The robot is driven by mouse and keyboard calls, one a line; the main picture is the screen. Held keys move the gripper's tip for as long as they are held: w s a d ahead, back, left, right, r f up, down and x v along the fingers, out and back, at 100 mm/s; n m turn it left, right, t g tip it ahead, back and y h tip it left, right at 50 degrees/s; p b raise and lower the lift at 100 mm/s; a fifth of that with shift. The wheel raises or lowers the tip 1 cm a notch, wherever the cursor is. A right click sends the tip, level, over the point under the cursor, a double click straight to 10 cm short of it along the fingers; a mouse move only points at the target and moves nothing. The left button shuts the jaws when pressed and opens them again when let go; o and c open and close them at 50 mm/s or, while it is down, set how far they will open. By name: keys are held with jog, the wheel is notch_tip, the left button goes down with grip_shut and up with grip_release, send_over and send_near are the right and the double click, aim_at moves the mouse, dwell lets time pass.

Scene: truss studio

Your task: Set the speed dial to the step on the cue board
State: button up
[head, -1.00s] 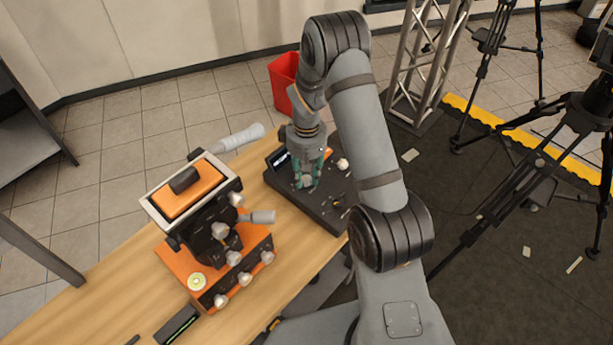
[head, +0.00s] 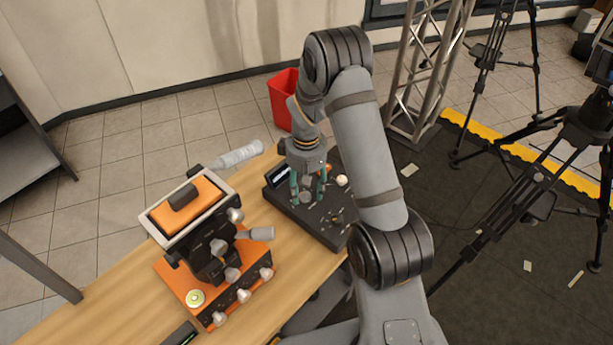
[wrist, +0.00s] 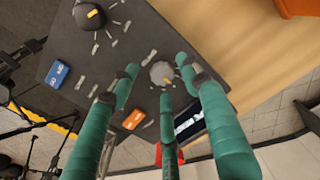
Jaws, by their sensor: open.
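A dark control panel (head: 325,230) lies on the wooden table; it also shows in the wrist view (wrist: 75,95). A round grey dial (wrist: 162,73) with a yellow mark sits on it, ringed by tick marks and small pale labels. I cannot read the labels. A larger black dial (wrist: 88,15) with an orange mark is farther off. My gripper (head: 308,190) is open over the panel, its teal fingers spread around the grey dial; I cannot tell whether they touch it. A lit display (head: 278,176) stands at the panel's edge, partly hidden by fingers in the wrist view. Its text is unreadable.
A blue block (wrist: 57,73) and an orange block (wrist: 133,119) sit on the panel. A pale round knob (head: 342,180) is right of my gripper. An orange-and-black machine (head: 195,240) with knobs and handles stands left. A red bin (head: 283,98) is behind.

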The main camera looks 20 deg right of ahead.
aim_at(306, 196)
notch_tip(306, 196, up, 10)
jog(key=shift+r, duration=0.25)
